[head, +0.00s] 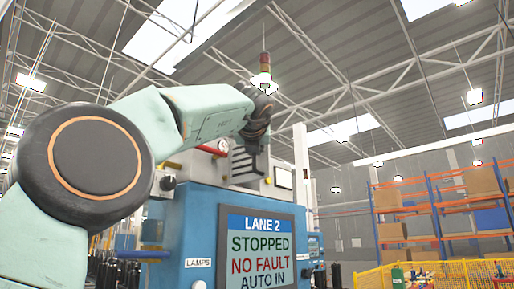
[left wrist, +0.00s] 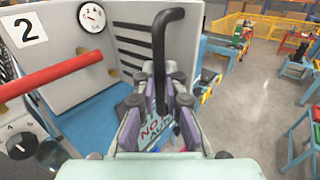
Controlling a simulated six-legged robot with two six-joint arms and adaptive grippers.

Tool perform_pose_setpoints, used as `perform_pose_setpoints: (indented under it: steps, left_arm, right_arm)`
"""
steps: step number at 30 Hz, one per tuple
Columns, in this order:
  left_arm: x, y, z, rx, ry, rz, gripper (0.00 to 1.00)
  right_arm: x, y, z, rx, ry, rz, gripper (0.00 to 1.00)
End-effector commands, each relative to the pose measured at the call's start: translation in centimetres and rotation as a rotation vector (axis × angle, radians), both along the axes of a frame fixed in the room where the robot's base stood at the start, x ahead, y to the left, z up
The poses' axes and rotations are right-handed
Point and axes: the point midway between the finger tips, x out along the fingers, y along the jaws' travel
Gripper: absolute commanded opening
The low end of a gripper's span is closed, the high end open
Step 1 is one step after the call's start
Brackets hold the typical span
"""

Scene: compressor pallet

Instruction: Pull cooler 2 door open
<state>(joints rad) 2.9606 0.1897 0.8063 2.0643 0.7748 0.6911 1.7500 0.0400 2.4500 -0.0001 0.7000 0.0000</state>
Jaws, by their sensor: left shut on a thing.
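Cooler 2 is a pale box above a blue cabinet. In the left wrist view its white panel (left wrist: 65,55) carries a "2" label (left wrist: 24,31) and a round dial (left wrist: 92,16). A second pale panel with black slots (left wrist: 135,45) meets it at a corner. A black curved handle (left wrist: 165,40) rises between the fingers of my left gripper (left wrist: 163,92), which is shut on it. My right gripper is not in view.
A blue cabinet with a "LANE 2 STOPPED NO FAULT AUTO IN" screen (head: 259,250) stands below. A red bar (left wrist: 50,80) crosses the left of the wrist view. A yellow fence (head: 445,275) and shelving (head: 440,210) are at right. Floor at right holds blue and green stands.

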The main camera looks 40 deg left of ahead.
Motion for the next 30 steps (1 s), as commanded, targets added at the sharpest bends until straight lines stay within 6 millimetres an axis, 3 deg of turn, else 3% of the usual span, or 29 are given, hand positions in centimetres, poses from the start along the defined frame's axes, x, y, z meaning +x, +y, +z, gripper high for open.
perform_pose_setpoints:
  steps: [4, 5, 13, 23, 30]
  left_arm:
    - [-0.4, 0.3, 0.6, 0.004, -0.014, 0.004, 0.0]
    - [-0.4, 0.3, 0.6, 0.004, -0.014, 0.004, 0.11]
    - [-0.2, 0.1, 0.3, 0.002, -0.007, 0.003, 0.34]
    - [0.1, 0.0, 0.1, 0.002, -0.001, 0.008, 0.34]
    - [1.4, -0.6, 0.4, 0.003, 0.004, 0.107, 0.34]
  right_arm:
    - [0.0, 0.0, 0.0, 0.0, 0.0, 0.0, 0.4]
    - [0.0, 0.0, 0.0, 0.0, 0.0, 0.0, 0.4]
    - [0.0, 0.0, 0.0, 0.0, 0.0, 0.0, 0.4]
    - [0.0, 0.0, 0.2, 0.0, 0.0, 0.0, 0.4]
    - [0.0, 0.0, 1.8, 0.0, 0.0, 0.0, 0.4]
